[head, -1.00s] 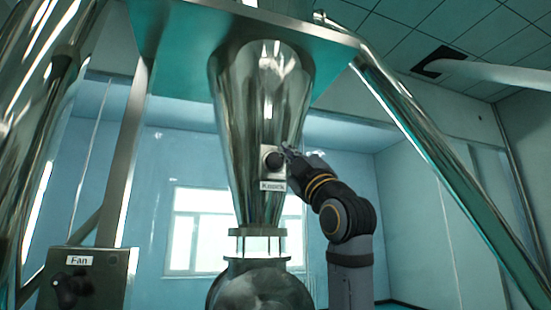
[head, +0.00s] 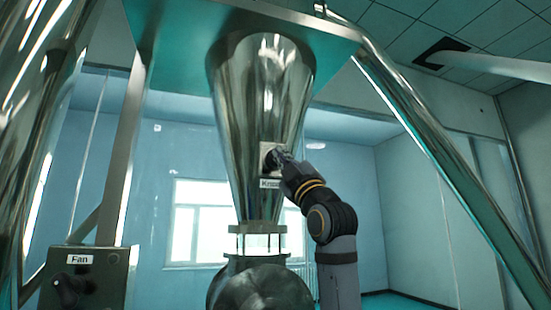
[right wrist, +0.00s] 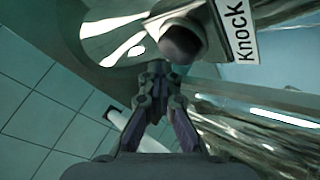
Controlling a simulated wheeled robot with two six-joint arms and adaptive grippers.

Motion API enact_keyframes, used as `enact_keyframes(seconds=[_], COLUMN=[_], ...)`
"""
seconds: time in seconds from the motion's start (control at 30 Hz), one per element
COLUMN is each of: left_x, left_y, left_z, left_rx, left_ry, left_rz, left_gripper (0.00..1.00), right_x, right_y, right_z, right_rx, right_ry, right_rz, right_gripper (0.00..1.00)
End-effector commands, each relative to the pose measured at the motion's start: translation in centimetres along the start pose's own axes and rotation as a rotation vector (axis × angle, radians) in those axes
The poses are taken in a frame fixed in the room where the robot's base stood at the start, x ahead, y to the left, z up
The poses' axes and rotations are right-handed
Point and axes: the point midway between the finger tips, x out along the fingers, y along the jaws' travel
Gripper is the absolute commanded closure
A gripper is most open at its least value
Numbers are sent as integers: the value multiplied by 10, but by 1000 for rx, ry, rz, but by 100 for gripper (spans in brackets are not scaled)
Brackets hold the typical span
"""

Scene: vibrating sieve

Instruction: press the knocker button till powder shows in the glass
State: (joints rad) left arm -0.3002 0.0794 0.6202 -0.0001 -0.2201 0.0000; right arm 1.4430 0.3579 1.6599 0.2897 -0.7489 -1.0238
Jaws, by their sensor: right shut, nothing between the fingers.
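The knocker button (head: 267,157) is a dark round knob on a pale plate on the shiny steel cone (head: 262,95). A label reading "Knock" (head: 269,183) sits below it. My right gripper (head: 279,156) is shut and empty, its tips just right of the button and partly over it. In the right wrist view the button (right wrist: 184,43) lies just beyond and right of the shut fingertips (right wrist: 157,68); I cannot tell whether they touch. The sight glass (head: 257,243) sits between flanges under the cone; it looks pale and clear. My left gripper is not in view.
A box labelled "Fan" (head: 84,281) with a dark knob stands at lower left. Slanted steel legs (head: 440,160) flank the cone under a green plate (head: 170,40). A round metal housing (head: 258,288) is below the glass. There is open room right of my arm.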

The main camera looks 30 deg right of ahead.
Motion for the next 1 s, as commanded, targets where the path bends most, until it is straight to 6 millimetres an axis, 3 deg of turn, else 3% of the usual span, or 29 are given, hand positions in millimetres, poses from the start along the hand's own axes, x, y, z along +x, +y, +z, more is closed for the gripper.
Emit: enact_keyframes(seconds=[1.0], left_x=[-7], left_y=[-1], left_z=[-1], left_rx=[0], left_ry=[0], left_rz=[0], left_gripper=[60], right_x=[5], right_y=[-2], right_z=[2], right_rx=[0], right_ry=[-1], right_rz=[-2], right_gripper=[100])
